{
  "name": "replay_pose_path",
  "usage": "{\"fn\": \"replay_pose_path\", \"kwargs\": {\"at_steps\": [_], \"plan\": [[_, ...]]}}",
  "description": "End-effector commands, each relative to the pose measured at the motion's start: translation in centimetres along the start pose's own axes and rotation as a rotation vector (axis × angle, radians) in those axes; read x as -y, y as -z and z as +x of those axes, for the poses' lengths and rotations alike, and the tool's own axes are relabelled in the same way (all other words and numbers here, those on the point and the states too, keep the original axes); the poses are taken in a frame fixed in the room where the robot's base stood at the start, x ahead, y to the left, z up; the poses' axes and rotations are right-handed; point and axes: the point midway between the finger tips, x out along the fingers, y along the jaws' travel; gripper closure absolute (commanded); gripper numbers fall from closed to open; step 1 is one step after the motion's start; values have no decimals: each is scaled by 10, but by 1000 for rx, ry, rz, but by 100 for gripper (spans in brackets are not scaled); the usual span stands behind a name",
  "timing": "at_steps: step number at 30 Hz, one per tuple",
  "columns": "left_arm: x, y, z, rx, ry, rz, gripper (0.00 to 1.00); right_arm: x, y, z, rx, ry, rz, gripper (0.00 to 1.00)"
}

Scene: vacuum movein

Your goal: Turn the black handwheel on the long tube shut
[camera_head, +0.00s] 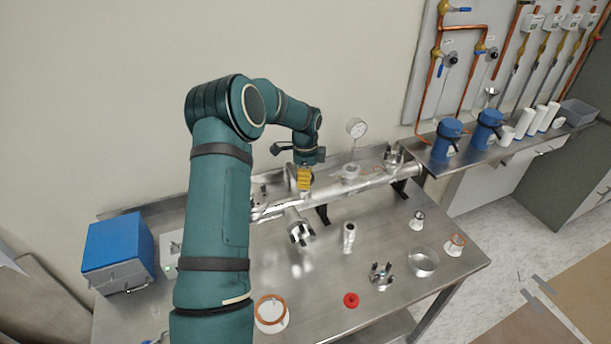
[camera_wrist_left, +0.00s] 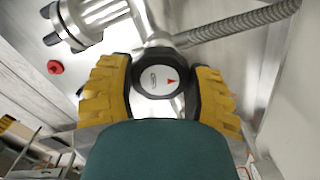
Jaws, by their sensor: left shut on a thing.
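The long metal tube (camera_head: 340,194) lies across the back of the steel workbench on black supports. My left gripper (camera_head: 304,179), with yellow fingers, reaches down to the tube from above. In the left wrist view my left gripper (camera_wrist_left: 160,92) is shut on the black handwheel (camera_wrist_left: 157,78), one finger on each side of it. The handwheel's pale round cap carries a red arrow mark. In the head view the handwheel is hidden by the gripper and arm. My right gripper is in neither view.
A blue box (camera_head: 118,245) stands at the bench's left end. A red cap (camera_head: 351,300), a glass dish (camera_head: 423,262) and small fittings lie in front of the tube. A round gauge (camera_head: 357,128) rises behind it. Blue pumps (camera_head: 447,138) stand on the right shelf.

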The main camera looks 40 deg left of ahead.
Motion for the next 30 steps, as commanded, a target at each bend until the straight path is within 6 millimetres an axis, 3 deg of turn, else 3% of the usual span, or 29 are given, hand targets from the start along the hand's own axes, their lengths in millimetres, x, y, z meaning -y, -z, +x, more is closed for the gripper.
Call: {"fn": "replay_pose_path", "kwargs": {"at_steps": [30], "plan": [[0,0,-1,0,1,954,81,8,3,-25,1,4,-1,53]]}}
